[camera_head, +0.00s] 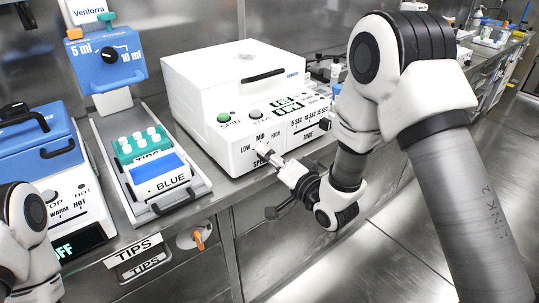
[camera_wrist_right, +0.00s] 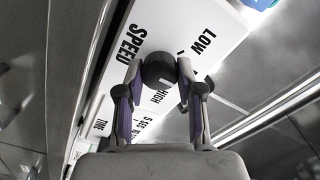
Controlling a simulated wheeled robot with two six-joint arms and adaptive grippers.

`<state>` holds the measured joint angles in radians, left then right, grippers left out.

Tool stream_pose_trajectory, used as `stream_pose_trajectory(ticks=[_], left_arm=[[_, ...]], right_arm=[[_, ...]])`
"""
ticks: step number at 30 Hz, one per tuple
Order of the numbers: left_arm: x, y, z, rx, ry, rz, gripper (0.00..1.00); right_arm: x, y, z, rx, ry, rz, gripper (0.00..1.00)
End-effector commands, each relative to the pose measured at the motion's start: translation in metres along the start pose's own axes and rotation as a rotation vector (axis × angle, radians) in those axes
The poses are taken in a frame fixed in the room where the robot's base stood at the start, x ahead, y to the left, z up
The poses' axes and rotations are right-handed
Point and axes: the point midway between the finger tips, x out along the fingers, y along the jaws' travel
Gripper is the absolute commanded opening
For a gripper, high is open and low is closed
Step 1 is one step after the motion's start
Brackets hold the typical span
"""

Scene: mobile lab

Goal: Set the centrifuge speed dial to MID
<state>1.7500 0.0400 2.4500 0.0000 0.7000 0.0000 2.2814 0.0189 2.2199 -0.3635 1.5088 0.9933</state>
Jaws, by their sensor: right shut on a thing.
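The white centrifuge (camera_head: 215,95) stands on the bench in the head view. LOW and MID show on its front panel, above the SPEED lettering. My right gripper (camera_head: 265,153) is at this panel and hides most of the dial. In the right wrist view, the fingers of my right gripper (camera_wrist_right: 160,82) are shut on the round black speed dial (camera_wrist_right: 158,66), one on each side. A short white mark shows on the dial's lower side, toward the HIGH label. MID is hidden there, while LOW is up to the right. My left gripper is out of view; part of the left arm shows.
A green SPIN button (camera_head: 223,117) and a TIME scale share the centrifuge's front. A BLUE tray with a teal tip rack (camera_head: 140,146) stands left of it. A blue-lidded heater (camera_head: 35,150) is farther left. The floor in front is clear.

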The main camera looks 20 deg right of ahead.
Motion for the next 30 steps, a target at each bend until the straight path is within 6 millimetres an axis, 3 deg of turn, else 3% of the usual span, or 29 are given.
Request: stream_pose_trajectory(ticks=[8, 9, 10, 21, 30], left_arm=[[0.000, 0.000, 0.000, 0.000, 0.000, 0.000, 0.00], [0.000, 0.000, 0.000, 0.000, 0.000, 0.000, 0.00], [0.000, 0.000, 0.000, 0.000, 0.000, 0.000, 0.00], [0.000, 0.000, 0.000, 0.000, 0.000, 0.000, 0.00], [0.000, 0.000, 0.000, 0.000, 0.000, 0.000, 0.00]], right_arm=[[0.000, 0.000, 0.000, 0.000, 0.001, 0.000, 0.02], [0.000, 0.000, 0.000, 0.000, 0.001, 0.000, 0.51], [0.000, 0.000, 0.000, 0.000, 0.001, 0.000, 0.61], [-0.004, 0.000, -0.001, 0.001, 0.001, 0.001, 0.62], [-0.059, 0.001, -0.001, 0.004, 0.003, 0.003, 0.62]])
